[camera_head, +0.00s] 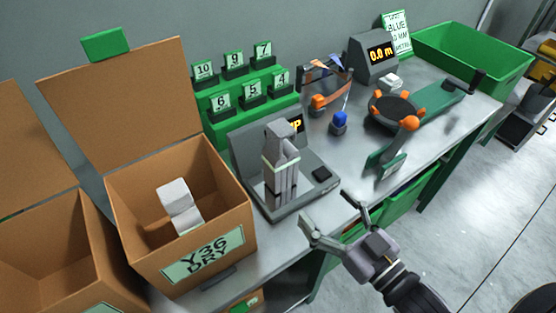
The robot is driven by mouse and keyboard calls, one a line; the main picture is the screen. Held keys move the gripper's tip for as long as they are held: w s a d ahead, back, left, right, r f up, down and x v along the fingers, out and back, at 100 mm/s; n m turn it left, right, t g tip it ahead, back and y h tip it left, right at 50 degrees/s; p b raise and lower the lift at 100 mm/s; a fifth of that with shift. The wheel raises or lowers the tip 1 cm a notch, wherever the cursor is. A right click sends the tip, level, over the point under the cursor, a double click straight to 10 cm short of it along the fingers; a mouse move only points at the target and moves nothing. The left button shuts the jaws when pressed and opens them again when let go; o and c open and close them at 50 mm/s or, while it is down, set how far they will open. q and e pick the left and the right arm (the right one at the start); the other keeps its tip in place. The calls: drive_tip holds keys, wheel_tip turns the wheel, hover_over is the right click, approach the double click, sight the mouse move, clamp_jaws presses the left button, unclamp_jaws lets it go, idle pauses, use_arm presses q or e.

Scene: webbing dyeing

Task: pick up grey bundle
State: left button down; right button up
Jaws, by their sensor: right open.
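The grey bundle (283,168) stands upright on the grey scale (302,190), with a light band around its middle. The scale's display behind the bundle is partly hidden by it. My right gripper (328,208) is open and empty at the table's front edge, to the lower right of the bundle and apart from it. My left gripper is not in view.
An open cardboard box (230,227) labelled "Y36 DRY" stands left of the scale with a pale bundle (180,206) inside. Behind the scale is a green rack (214,127) of numbered cards. An orange-and-black winder (394,108) and green bin (500,68) stand to the right.

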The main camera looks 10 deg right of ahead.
sight(287, 168)
drive_tip(key=p+x, duration=0.1)
drive_tip(key=x, duration=0.8)
drive_tip(key=shift+w+a, duration=0.1)
drive_tip(key=shift+w, duration=0.3)
drive_tip(key=shift+f+p+x, duration=0.15)
drive_tip(key=shift+p+x, duration=0.1)
drive_tip(key=shift+x, duration=1.2)
drive_tip(key=shift+f+p+x, duration=0.1)
drive_tip(key=shift+p+x, duration=0.15)
drive_tip(key=shift+x, duration=1.2)
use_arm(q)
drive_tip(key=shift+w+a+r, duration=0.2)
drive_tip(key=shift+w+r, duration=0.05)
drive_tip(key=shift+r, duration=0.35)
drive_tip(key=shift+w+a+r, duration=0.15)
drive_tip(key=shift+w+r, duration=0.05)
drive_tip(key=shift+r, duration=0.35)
use_arm(e)
drive_tip(key=shift+s+a, duration=0.1)
drive_tip(key=shift+a, duration=0.05)
drive_tip(key=shift+c, duration=0.3)
drive_tip(key=c, duration=1.3)
drive_tip(key=shift+r, duration=0.15)
